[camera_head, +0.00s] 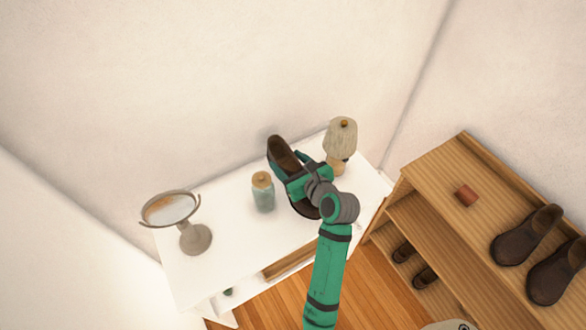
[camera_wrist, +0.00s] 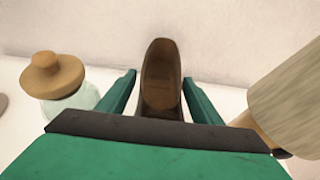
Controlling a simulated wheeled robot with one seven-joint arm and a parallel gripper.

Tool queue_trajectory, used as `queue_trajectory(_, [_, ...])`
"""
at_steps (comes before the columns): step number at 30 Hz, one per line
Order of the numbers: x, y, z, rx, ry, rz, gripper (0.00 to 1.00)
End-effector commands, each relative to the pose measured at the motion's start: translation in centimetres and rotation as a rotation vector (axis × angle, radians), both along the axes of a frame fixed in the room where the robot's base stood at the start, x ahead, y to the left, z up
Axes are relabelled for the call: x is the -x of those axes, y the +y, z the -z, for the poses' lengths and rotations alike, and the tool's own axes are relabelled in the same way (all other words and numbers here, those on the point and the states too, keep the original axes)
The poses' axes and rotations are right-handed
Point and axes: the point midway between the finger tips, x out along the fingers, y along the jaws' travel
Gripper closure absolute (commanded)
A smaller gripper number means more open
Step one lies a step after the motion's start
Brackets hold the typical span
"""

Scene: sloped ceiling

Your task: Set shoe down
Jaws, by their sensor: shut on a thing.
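A dark brown shoe (camera_head: 284,152) is held in my gripper (camera_head: 290,170) over the back of the white table (camera_head: 225,222). In the wrist view the shoe (camera_wrist: 161,75) stands between the two green fingers of my gripper (camera_wrist: 160,95), its opening toward the camera and one end pointing up. My gripper is shut on it. In the head view the gripper and arm hide part of the shoe. I cannot tell whether the shoe touches the table top.
A jar with a wooden lid (camera_head: 263,192) stands just left of the shoe, and a lamp (camera_head: 341,140) just right. A round mirror on a stand (camera_head: 172,210) is farther left. A wooden shelf (camera_head: 430,165) at right holds several shoes and a small reddish-brown block (camera_head: 466,194). A wall is behind.

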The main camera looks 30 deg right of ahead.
Motion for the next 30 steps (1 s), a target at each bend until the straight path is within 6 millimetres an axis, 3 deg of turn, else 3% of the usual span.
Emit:
queue_trajectory(9, [0.6, -1.4, 3.4, 0.0, 0.0, 0.025, 0.73])
queue_trajectory(20, [0.6, -1.6, 3.7, 0.0, -0.002, 0.027, 0.73])
queue_trajectory(21, [0.6, -1.5, 3.8, 0.0, -0.001, 0.027, 0.36])
queue_trajectory(23, [0.6, -1.5, 3.8, 0.001, -0.001, 0.026, 0.22])
queue_trajectory(30, [0.3, -0.7, 3.8, 0.001, 0.0, 0.013, 0.22])
